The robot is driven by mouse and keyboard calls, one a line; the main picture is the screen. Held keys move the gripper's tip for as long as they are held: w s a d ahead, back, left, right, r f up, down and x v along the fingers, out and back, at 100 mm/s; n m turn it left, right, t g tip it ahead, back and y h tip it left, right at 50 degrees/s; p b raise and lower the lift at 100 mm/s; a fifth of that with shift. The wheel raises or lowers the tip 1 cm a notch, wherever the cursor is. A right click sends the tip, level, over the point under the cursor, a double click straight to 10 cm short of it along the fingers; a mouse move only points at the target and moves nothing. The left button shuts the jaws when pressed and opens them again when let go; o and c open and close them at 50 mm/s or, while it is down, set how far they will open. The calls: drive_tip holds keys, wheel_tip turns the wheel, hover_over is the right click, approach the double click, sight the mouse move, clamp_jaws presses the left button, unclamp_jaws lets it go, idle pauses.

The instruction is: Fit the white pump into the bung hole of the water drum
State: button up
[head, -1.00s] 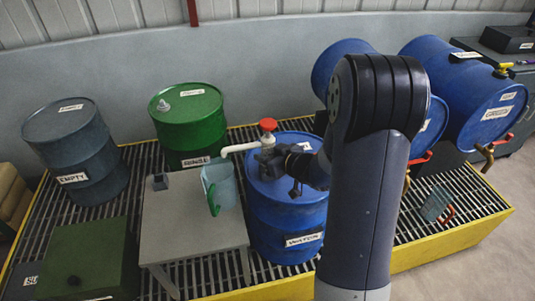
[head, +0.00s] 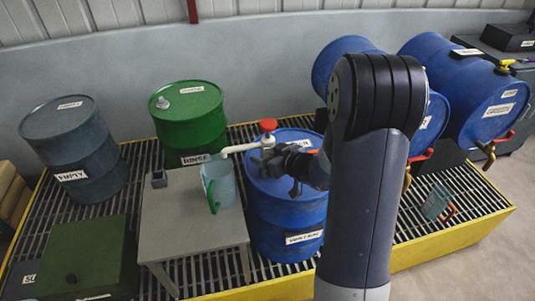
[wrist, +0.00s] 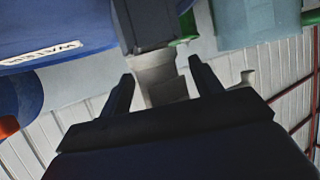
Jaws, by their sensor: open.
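The white pump, with a red cap (head: 268,125) and a pale spout (head: 240,149), stands upright over the top of the blue water drum (head: 285,212). The spout points left, above a pale blue jug with a green handle (head: 219,184). My gripper (head: 262,162) is at the pump's body, just below the cap. In the wrist view my gripper (wrist: 160,68) has its fingers spread, with the pale pump body (wrist: 155,77) between them and gaps showing beside it. The drum also shows in the wrist view (wrist: 75,20). The pump's foot and the bung hole are hidden behind my gripper.
A grey table (head: 190,225) stands left of the water drum. The green rinse drum (head: 188,125) and grey empty drum (head: 75,150) stand behind and left. Blue drums lie on their sides at right (head: 445,75). A green box (head: 80,255) is at front left.

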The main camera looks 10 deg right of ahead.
drive_tip(key=p+v, duration=0.1)
drive_tip(key=v, duration=1)
drive_tip(key=shift+w+f, duration=0.1)
drive_tip(key=x, duration=1)
drive_tip(key=shift+w+a+r, duration=0.2)
drive_tip(key=shift+w+r, duration=0.05)
drive_tip(key=shift+w, duration=0.1)
drive_tip(key=shift+r, duration=0.2)
drive_tip(key=shift+s, duration=0.1)
